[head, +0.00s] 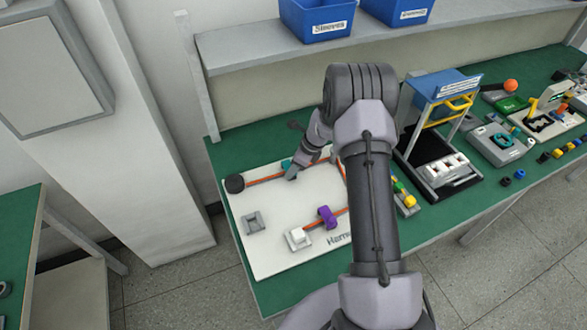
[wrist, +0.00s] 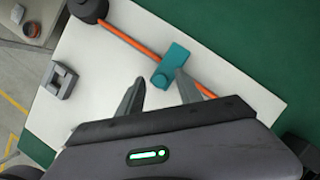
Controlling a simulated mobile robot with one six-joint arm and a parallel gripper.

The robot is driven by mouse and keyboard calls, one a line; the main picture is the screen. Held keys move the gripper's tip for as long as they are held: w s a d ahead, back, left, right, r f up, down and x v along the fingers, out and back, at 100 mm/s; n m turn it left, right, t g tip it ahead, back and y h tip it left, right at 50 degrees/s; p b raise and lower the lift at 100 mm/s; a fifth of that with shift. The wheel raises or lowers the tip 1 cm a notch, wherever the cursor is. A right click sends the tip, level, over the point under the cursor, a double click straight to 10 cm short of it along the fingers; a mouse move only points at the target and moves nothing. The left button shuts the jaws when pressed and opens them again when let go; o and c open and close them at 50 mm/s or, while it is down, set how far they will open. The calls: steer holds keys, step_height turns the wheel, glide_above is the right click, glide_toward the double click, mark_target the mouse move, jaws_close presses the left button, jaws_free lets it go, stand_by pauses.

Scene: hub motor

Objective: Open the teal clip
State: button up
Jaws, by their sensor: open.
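The teal clip (wrist: 171,64) sits on the orange cable (wrist: 134,42) on the white board in the wrist view. In the head view only a small part of the teal clip (head: 286,163) shows beside my gripper (head: 299,168). My gripper (wrist: 160,88) is open and empty in the wrist view. Its fingertips are close to the clip's near end, one to the left and one to the right. I cannot tell whether they touch the clip.
The white board (head: 275,255) carries a black round part (head: 235,183), a grey block (head: 253,222), a purple clip (head: 327,217) and a white connector (head: 298,239). A black tray with a blue-topped stand (head: 447,86) stands to the right. Blue bins (head: 316,18) sit on the shelf behind.

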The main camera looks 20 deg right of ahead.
jaws_close()
stand_by(1.5)
